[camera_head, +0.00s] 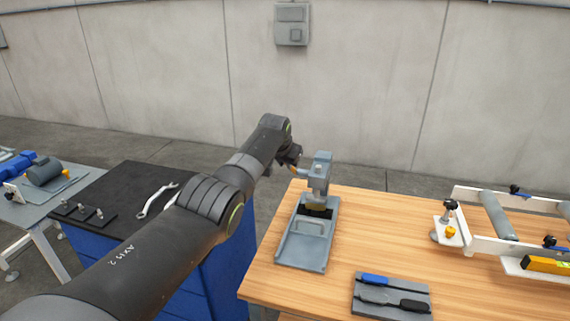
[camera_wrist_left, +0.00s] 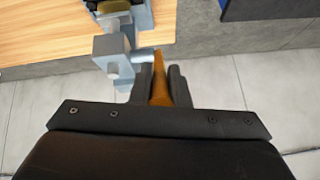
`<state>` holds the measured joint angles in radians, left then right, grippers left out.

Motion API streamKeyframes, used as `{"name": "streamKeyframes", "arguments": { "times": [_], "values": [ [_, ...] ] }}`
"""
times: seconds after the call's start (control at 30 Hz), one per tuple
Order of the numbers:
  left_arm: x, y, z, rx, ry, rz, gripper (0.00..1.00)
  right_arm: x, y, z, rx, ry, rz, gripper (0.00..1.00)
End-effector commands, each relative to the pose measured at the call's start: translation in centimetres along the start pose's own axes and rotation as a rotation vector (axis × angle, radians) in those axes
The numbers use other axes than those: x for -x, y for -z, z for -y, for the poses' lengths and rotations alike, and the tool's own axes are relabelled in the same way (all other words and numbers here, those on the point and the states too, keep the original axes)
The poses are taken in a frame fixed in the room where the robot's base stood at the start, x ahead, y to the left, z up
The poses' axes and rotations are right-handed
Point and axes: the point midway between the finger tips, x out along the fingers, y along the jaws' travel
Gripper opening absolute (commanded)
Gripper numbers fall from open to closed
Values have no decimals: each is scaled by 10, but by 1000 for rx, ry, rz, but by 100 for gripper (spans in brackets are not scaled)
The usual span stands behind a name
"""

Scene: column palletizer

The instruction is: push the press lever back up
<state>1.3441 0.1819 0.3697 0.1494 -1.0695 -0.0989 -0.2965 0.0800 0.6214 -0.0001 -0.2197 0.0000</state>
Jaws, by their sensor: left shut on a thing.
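The press (camera_head: 319,176) is a grey-blue device with a flat base tray (camera_head: 303,242), standing on the wooden table. Its upper block and arm also show at the top left of the left wrist view (camera_wrist_left: 110,45). The press lever (camera_wrist_left: 160,82) has an orange-brown handle and points out from the side of the press. My left gripper (camera_wrist_left: 160,80) is shut on the lever handle, with a dark finger on either side of it. In the head view the left gripper (camera_head: 291,158) is at the upper left of the press, small and partly dark. My right gripper is not in view.
A grey tray (camera_head: 391,297) with a blue and a black-handled tool lies at the table's front. A white roller frame (camera_head: 480,243) stands at the right. A wrench (camera_head: 157,199) lies on the dark-topped blue cabinet at the left. Bare wood (camera_head: 385,225) lies right of the press.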

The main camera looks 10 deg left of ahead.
Motion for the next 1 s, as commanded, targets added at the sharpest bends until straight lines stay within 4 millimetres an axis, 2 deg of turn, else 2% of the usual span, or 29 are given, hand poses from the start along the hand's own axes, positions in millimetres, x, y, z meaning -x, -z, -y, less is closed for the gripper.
{"name": "streamKeyframes", "arguments": {
  "times": [0.63, 0.67, 0.8, 1.0],
  "values": [
    [4, 2, 0, -1, -4, 16, 0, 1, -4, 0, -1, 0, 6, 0],
    [4, 3, 1, -1, -4, 16, 18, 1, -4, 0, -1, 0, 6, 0],
    [4, 2, 1, -1, -3, 17, 36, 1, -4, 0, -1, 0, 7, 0],
    [3, 1, 0, -1, -4, 19, 37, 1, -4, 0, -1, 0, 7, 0]
  ]
}}
